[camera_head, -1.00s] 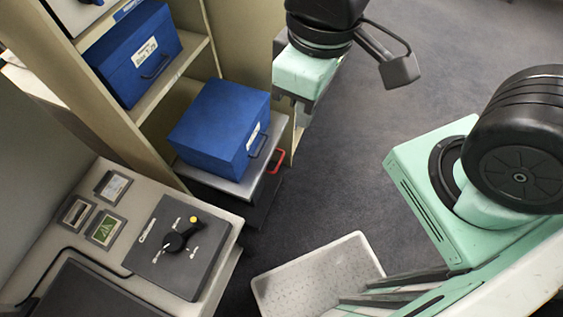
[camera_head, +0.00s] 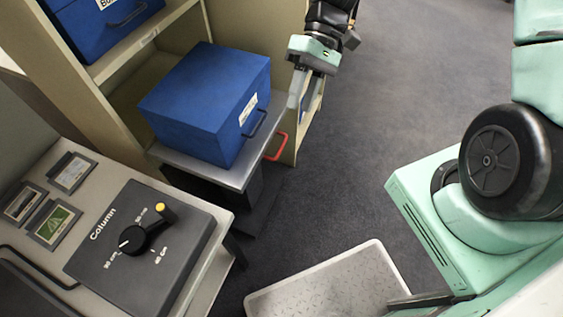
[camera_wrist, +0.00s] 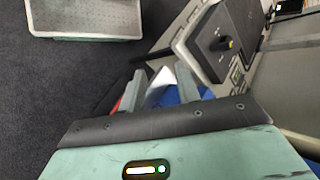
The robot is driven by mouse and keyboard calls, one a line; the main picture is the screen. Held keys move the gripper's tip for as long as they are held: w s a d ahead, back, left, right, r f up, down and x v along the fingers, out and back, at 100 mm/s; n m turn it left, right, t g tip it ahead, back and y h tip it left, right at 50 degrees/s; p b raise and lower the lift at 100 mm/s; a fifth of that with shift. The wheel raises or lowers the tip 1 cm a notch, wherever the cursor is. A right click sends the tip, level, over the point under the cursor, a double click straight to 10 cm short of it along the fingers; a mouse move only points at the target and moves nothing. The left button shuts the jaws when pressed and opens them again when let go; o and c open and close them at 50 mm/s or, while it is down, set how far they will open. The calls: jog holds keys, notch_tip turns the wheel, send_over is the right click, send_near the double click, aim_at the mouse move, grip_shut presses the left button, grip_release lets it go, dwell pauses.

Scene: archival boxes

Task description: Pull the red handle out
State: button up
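The red handle (camera_head: 277,147) is a small loop at the front right edge of a grey sliding shelf (camera_head: 215,172), below a blue box's dark handle. My gripper (camera_head: 297,92) is above the red handle in the head view, pointing down and apart from it. In the wrist view its two grey fingers (camera_wrist: 158,88) stand apart with nothing held between them. A bit of red, likely the handle (camera_wrist: 117,106), shows beside the left finger there, mostly hidden by my gripper.
A blue box (camera_head: 200,105) stands on the sliding shelf. Another blue box (camera_head: 95,25) is on the shelf above. A column control panel (camera_head: 140,250) with a dial is on the desk at lower left. A pale tray (camera_head: 325,290) is at the bottom.

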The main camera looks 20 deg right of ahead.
jog(key=w+d+f+m+t+y+b, duration=0.1)
jog(key=w+d+f+y+b, duration=0.3)
jog(key=f, duration=0.5)
jog(key=w+d+f+m+t+y+b, duration=0.1)
jog(key=w+d+f+m+y+b, duration=0.1)
jog(key=d+f+b, duration=0.5)
jog(key=m+t+y+b, duration=0.2)
jog(key=t+y+b, duration=0.2)
jog(key=b, duration=0.1)
send_near(282, 147)
jog(key=a+b, duration=0.1)
jog(key=a, duration=0.2)
jog(key=a+f+b, duration=0.1)
jog(key=a, duration=0.2)
jog(key=a+f+b, duration=0.1)
jog(key=a, duration=0.3)
grip_shut()
